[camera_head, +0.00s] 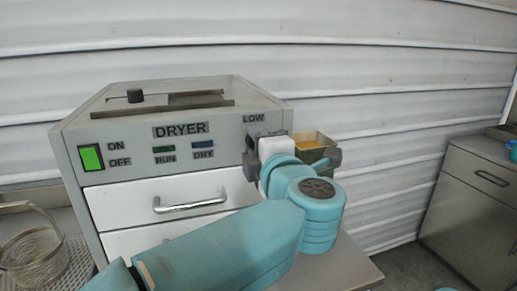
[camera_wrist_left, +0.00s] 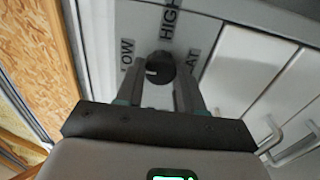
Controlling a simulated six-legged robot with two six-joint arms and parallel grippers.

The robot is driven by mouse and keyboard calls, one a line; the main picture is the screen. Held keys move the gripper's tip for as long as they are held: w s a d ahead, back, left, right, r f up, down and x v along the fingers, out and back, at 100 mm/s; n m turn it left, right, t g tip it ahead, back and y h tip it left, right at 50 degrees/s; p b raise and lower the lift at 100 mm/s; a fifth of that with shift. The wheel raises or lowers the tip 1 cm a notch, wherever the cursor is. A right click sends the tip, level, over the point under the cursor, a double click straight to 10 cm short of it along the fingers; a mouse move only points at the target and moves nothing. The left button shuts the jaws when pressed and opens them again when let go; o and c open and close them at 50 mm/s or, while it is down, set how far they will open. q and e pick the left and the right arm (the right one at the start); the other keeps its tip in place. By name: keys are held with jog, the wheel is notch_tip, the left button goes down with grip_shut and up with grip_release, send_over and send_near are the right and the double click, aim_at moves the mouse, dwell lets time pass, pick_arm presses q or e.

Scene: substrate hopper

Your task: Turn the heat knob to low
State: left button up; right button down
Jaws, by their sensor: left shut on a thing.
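The dryer (camera_head: 180,130) is a grey box with a front panel that reads DRYER, with LOW printed at its right end. The heat knob (camera_wrist_left: 160,66) is black and round with a short white mark on its left side, in the left wrist view. LOW is printed left of it, HIGH above it, and a partly covered label ending in AT is to its right. My left gripper (camera_wrist_left: 161,76) has a finger on each side of the knob and is shut on it. In the head view my left gripper (camera_head: 262,150) hides the knob. My right gripper is not in view.
A green lit ON/OFF switch (camera_head: 91,158) is at the panel's left. Below are drawers with a metal handle (camera_head: 190,202). An open box with yellow contents (camera_head: 318,142) is just right of the gripper. A grey cabinet (camera_head: 475,205) stands far right.

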pick_arm(q)
jog(key=shift+f, duration=0.2)
dwell(0.3)
jog(key=o, duration=1)
jog(key=shift+s, duration=0.1)
jog(key=shift+o, duration=0.2)
jog(key=shift+s+r, duration=0.1)
jog(key=shift+r, duration=0.05)
jog(key=b+v, duration=0.2)
jog(key=v, duration=1.4)
jog(key=shift+s, duration=0.1)
